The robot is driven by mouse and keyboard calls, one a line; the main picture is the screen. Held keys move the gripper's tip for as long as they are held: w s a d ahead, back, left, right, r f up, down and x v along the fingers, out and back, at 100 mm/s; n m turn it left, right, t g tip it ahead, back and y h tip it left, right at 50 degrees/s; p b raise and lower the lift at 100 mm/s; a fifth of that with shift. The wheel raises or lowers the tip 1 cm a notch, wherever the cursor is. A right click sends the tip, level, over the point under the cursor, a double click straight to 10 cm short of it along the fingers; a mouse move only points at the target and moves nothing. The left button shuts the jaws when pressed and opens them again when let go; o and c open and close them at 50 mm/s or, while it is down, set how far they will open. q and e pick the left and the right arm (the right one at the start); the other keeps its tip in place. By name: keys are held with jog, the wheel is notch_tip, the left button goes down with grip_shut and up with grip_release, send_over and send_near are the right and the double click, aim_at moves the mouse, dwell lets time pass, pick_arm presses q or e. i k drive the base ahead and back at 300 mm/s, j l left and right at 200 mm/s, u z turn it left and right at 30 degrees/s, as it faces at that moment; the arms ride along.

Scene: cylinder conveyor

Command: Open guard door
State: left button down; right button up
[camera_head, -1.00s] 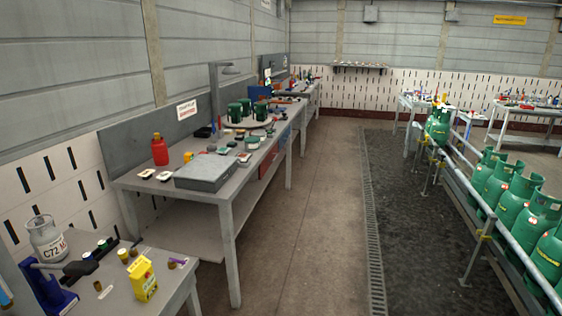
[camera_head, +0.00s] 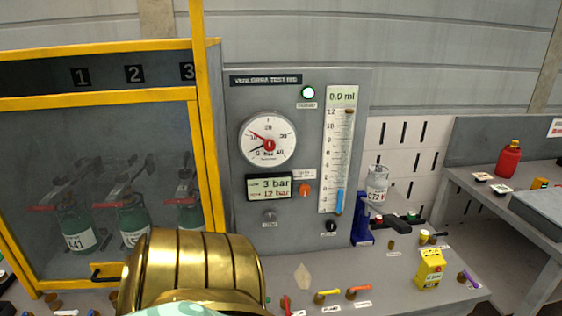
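The guard door (camera_head: 110,92) is a clear panel in a yellow frame at the left, in front of a test bay. It looks shut. A dark handle (camera_head: 106,272) sits near its lower edge, partly covered by a brass-coloured ribbed part in front. Behind the panel stand several green cylinders with white labels, including one cylinder (camera_head: 78,226) at the left. The numbers 1, 2 and 3 show on a dark strip above. Neither of my grippers is in view.
A grey test panel (camera_head: 230,130) with a round gauge (camera_head: 268,140) and a pressure display stands right of the door. A red bottle (camera_head: 508,158) stands on another table.

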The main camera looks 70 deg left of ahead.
aim_at(108, 274)
jog(key=u, duration=2.4)
